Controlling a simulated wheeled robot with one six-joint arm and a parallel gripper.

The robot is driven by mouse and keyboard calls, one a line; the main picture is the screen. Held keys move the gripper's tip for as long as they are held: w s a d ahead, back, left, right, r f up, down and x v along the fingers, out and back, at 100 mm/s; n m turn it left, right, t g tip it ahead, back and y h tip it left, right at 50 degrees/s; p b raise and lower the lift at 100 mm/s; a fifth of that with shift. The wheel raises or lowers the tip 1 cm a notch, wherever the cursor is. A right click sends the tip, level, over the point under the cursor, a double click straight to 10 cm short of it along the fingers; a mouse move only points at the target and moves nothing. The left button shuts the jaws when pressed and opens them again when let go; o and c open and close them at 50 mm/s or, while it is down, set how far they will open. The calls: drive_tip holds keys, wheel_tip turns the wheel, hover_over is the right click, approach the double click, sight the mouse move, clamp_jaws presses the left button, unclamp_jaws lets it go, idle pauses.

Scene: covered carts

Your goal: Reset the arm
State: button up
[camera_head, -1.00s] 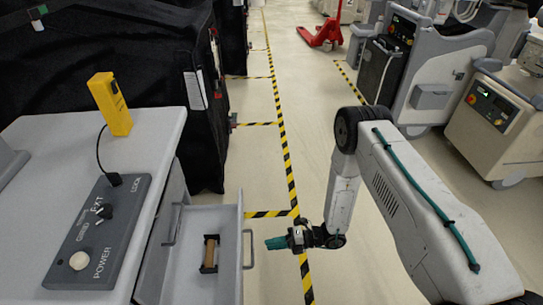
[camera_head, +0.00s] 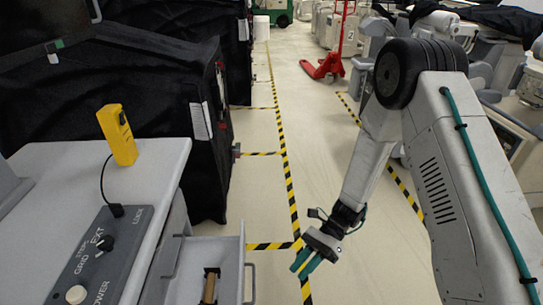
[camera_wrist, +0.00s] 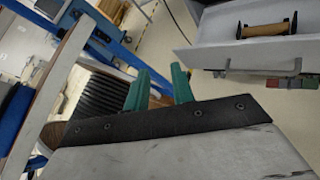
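My gripper (camera_head: 306,262) has teal fingers and hangs over the floor aisle, to the right of the open drawer. Its two fingers stand apart with nothing between them. In the wrist view the teal fingertips (camera_wrist: 160,84) also show a gap between them. The open drawer (camera_head: 232,262) holds a brown roll on a dark holder (camera_head: 210,286); the roll also shows in the wrist view (camera_wrist: 268,29). The gripper is apart from the drawer and its handle.
A grey cart top (camera_head: 150,172) at left bears a yellow handheld device (camera_head: 118,135) and a control panel (camera_head: 100,258). Black-covered carts line the left. A red pallet jack (camera_head: 325,67) stands far back. Grey machines fill the right. The taped aisle between is clear.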

drive_tip(key=s+d+r+n+t+h, duration=0.3)
drive_tip(key=s+d+r+n, duration=0.1)
drive_tip(key=r, duration=0.7)
drive_tip(key=s+d+r+n+t+h, duration=0.3)
drive_tip(key=d+r, duration=0.5)
drive_tip(key=r, duration=0.3)
drive_tip(key=s+d+r+n+t+h, duration=0.4)
drive_tip(key=s+d+r+n+t, duration=0.1)
drive_tip(key=r, duration=0.7)
drive_tip(key=s+d+n, duration=0.1)
drive_tip(key=s+n, duration=0.1)
drive_tip(key=shift+s+d+n, duration=0.2)
drive_tip(key=shift+n, duration=0.1)
